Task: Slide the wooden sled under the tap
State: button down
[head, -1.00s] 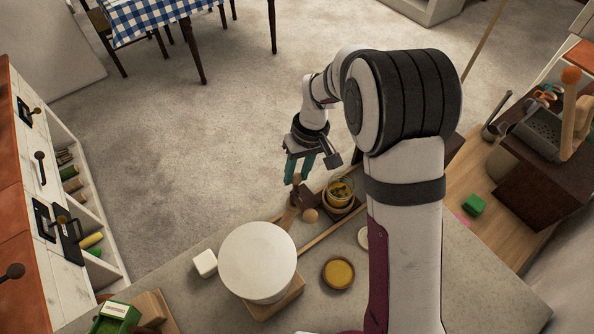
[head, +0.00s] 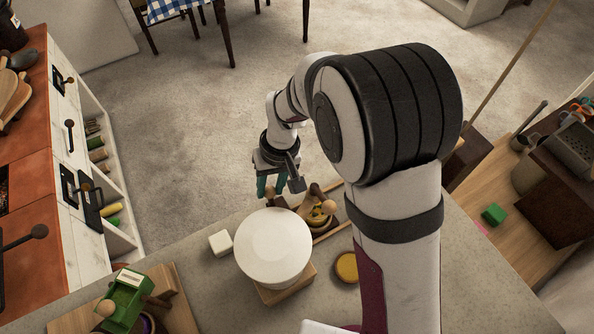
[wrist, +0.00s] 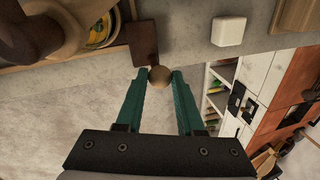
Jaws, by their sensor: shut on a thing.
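The wooden sled (head: 281,203) is a dark flat board with a round pale knob (wrist: 159,75) at its end. It also shows in the wrist view (wrist: 143,42). The wooden tap (head: 318,198) sticks out from the white crock (head: 273,248). In the head view the tap overlaps the cup and hides part of it. In the wrist view the tap (wrist: 45,28) covers the cup's left part. My gripper (head: 270,192) is shut on the knob, its teal fingers on either side.
Pale wooden rails (head: 331,230) run along the counter's far edge beside the sled. A white block (head: 220,243) stands left of the crock, and a yellow-topped round dish (head: 347,267) to its right. A green box (head: 125,296) is at the lower left.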

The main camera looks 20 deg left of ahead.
jog(key=shift+s+a, duration=0.55)
jog(key=shift+a, duration=0.05)
jog(key=c, duration=0.5)
grip_release()
jog(key=shift+c, duration=0.2)
jog(key=shift+r, duration=0.1)
notch_tip(320, 180, up, 15)
jog(key=w+d, duration=0.1)
jog(key=d, duration=0.1)
jog(key=shift+w+d+r, duration=0.15)
jog(key=shift+w+d, duration=0.15)
jog(key=shift+w, duration=0.05)
jog(key=shift+d, duration=0.1)
